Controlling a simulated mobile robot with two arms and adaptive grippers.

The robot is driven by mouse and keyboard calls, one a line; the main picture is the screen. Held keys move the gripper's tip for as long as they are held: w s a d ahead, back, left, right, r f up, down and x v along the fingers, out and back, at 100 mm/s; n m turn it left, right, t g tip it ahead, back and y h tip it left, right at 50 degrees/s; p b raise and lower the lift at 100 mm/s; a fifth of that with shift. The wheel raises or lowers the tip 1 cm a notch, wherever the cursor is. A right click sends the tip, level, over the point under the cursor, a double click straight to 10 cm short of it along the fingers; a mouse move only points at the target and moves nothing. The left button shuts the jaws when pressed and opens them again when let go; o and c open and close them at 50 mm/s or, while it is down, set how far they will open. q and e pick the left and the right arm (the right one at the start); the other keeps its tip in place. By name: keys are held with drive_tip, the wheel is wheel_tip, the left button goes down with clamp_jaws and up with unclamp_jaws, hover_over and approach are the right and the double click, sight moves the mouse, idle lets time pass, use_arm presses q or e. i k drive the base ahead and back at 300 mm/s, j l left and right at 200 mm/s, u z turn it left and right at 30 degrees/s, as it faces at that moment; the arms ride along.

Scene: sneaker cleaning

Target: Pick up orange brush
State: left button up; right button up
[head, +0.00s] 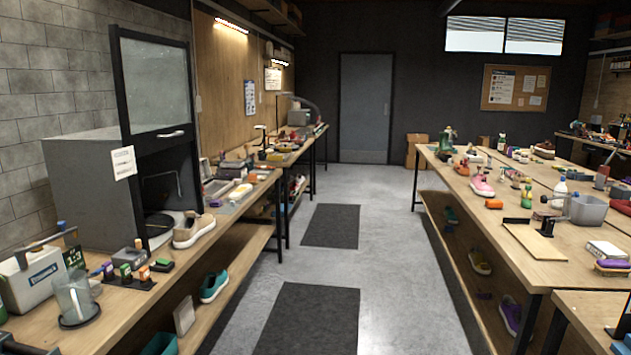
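I cannot single out the orange brush with certainty. A small orange block-shaped item (494,204) lies on the right workbench near its left edge. A small orange-fronted item (144,273) stands in a dark rack on the left workbench, beside green and purple ones. Both are too small to tell if they are brushes. A dark piece at the bottom left corner, likely my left gripper (22,345), is cut off by the frame. A dark piece at the lower right edge, likely my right gripper (621,328), is also cut off. Neither shows its fingers clearly or any held thing.
The left workbench (225,258) carries a glass jar (75,301), a grey cabinet with a raised glass door (157,85) and a beige sneaker (193,229). The right workbench (470,228) holds a pink sneaker (482,184) and a grey bin (588,209). The aisle with dark mats (331,226) is clear.

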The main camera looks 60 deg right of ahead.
sight(252, 180)
drive_tip(key=z, duration=1.7)
